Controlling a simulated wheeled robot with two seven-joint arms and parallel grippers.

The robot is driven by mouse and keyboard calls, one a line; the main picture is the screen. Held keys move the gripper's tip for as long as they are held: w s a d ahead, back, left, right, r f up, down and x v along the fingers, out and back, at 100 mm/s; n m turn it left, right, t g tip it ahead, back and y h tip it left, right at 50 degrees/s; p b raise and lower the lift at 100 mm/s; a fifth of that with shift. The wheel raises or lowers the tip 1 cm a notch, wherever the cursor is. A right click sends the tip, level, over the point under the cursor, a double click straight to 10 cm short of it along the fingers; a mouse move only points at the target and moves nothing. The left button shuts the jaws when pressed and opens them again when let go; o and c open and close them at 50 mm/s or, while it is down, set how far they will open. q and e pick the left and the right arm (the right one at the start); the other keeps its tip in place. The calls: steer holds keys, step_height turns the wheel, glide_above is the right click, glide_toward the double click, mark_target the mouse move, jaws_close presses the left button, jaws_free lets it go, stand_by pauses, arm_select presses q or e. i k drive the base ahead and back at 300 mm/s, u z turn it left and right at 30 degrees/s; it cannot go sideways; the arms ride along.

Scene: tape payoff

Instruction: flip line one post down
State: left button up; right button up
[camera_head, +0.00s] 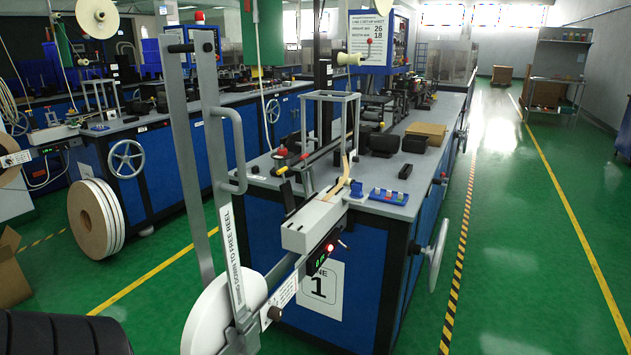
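The line one post (217,160) is a tall grey upright arm standing in front of the machine marked with the number 1. It has a black knob near its top, a looped side handle (239,150) and a printed strip (232,262) that reads "swing down to free reel". A second grey bar (188,170) runs beside it on the left. A white reel (225,312) sits at its foot, partly hidden behind the post's lower end. The line 1 sign (321,288) is on the blue cabinet. Neither of my grippers shows in the head view.
A grey machine bench (385,208) with a red-lit control box (325,249) and a handwheel (431,255) stands right of the post. Another line with a large reel (97,218) stands at left. Green floor is clear at right.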

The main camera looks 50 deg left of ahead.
mark_target(203, 46)
steer(key=i, duration=0.25)
steer(key=u, duration=1.3)
